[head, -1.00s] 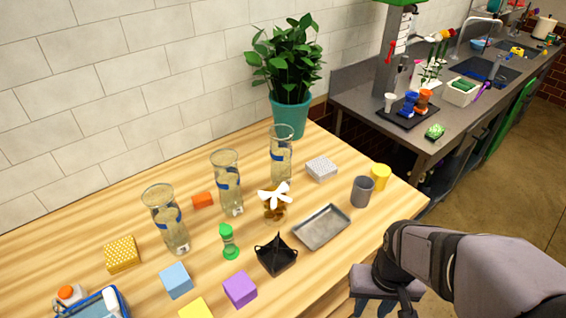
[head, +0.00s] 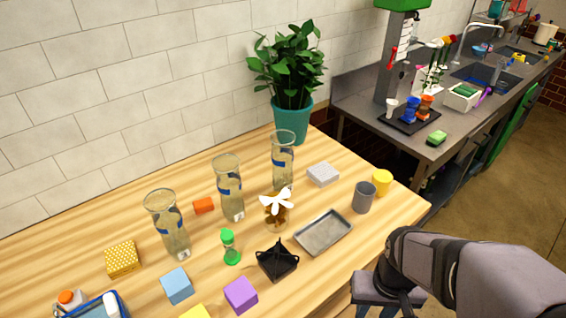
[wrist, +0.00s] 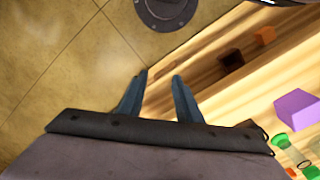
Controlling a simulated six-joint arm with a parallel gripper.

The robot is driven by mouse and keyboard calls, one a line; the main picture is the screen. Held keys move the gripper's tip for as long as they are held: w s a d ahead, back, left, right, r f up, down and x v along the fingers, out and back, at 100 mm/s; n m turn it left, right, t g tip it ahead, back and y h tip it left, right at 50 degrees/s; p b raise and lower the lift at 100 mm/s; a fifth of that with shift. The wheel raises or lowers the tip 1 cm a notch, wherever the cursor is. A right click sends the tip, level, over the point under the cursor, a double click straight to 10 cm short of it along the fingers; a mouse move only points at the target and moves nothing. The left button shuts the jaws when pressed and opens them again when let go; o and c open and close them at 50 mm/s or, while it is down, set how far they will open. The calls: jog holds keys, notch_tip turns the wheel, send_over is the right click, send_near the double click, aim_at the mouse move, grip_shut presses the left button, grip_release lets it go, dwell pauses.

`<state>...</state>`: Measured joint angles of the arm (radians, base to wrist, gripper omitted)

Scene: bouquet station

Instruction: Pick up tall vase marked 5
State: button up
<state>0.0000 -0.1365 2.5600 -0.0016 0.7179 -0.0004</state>
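Three tall clear glass vases with blue bands stand upright on the wooden table in the head view: a left vase (head: 168,226), a middle vase (head: 229,188) and a back right vase (head: 283,160). The left and middle ones show small pale tags near their bases. I cannot read any number, so I cannot tell which is marked 5. My gripper (wrist: 159,77) is open and empty in the wrist view, with a gap between its two blue-grey fingers. In the head view it is low at the right, off the table's front edge and away from the vases.
Near the vases are a green hourglass (head: 230,247), a black holder (head: 277,260), a white flower in an amber vase (head: 276,213), a metal tray (head: 323,233) and an orange block (head: 204,205). A grey cup (head: 363,197) and potted plant (head: 290,120) stand right and behind.

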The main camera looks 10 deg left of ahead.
aim_at(282, 153)
jog(key=o, duration=1)
